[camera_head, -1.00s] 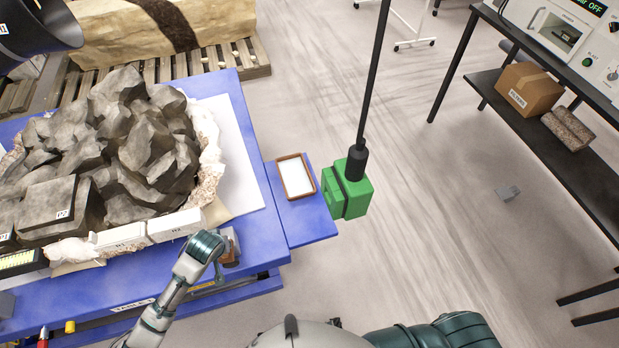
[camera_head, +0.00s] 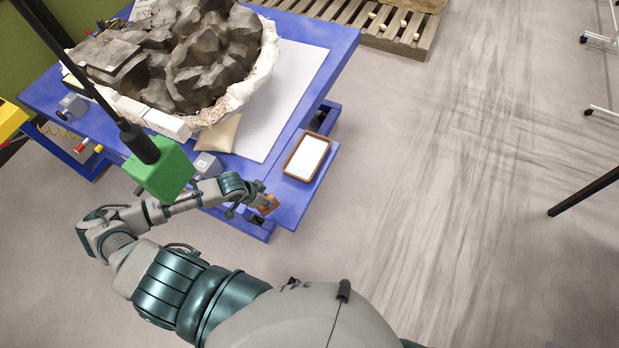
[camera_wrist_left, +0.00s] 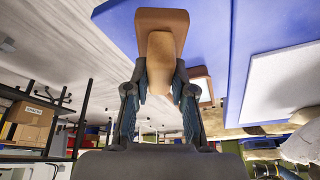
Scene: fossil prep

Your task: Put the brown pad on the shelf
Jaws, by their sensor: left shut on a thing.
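My left gripper (camera_head: 257,198) is at the near right end of the blue table in the head view, shut on the brown pad (camera_head: 269,204). In the left wrist view the fingers of my left gripper (camera_wrist_left: 160,82) close around the narrower part of the brown pad (camera_wrist_left: 161,20), and its wide flat end points away from the wrist. The fingers partly hide the pad. A black-framed rack (camera_wrist_left: 42,98) with cardboard boxes shows at the left of the wrist view, likely the shelf. My right gripper is not in view.
The blue table (camera_head: 322,60) carries a large rock block in a pale jacket (camera_head: 205,60). A brown-rimmed white tray (camera_head: 294,151) lies on its side extension. A green block on a black pole (camera_head: 160,172) hangs above my left forearm. Open floor (camera_head: 460,200) lies to the right.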

